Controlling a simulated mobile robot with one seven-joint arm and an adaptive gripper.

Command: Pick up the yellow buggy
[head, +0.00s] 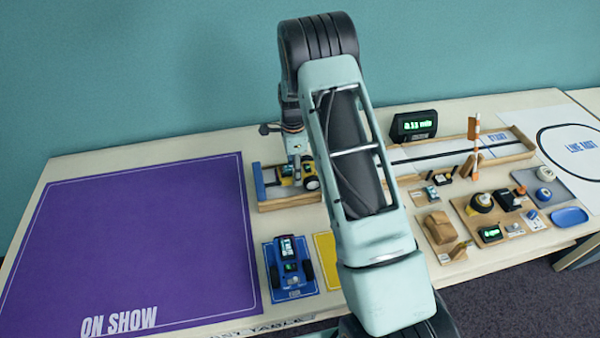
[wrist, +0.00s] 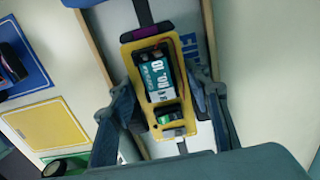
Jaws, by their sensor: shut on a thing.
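The yellow buggy (head: 289,176) is at the left end of the wooden-walled track (head: 290,203), partly hidden by my gripper and arm in the head view. In the wrist view the yellow buggy (wrist: 129,62) shows from above, with a yellow deck, a dark labelled block and a green part. My gripper (head: 297,166) points down over it. In the wrist view my gripper (wrist: 162,92) has one finger on each long side of the buggy and is shut on it. I cannot tell whether its wheels touch the track floor.
A blue buggy (head: 288,262) stands on a blue mat (head: 307,288), beside a yellow mat (head: 326,262) partly behind my arm. A large purple mat (head: 140,240) lies clear at left. A lit timer (head: 414,126), an orange-topped post (head: 476,140) and several small boards crowd the right.

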